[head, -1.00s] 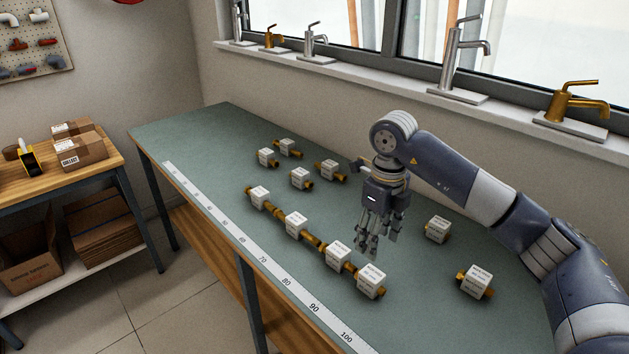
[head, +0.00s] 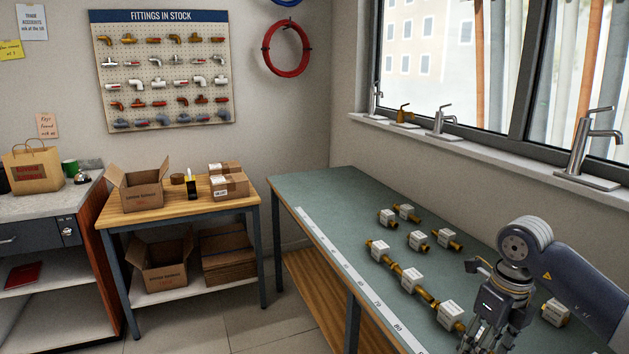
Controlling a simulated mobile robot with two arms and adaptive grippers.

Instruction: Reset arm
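My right gripper (head: 486,340) hangs fingers-down over the green workbench (head: 310,190) at the lower right of the head view. Its fingertips run to the bottom edge of the picture, so I cannot tell how far apart they are. It is close to a row of white-labelled brass fittings (head: 412,279), next to the nearest visible one (head: 450,314). Several more such fittings (head: 418,240) stand farther back on the bench. One fitting (head: 555,312) is to the right, partly behind my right arm. My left gripper is not in view.
A measuring strip (head: 349,268) runs along the bench's front edge. A wooden table (head: 150,216) with an open carton (head: 143,190) stands to the left. Taps (head: 592,150) line the windowsill. The far end of the bench is clear.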

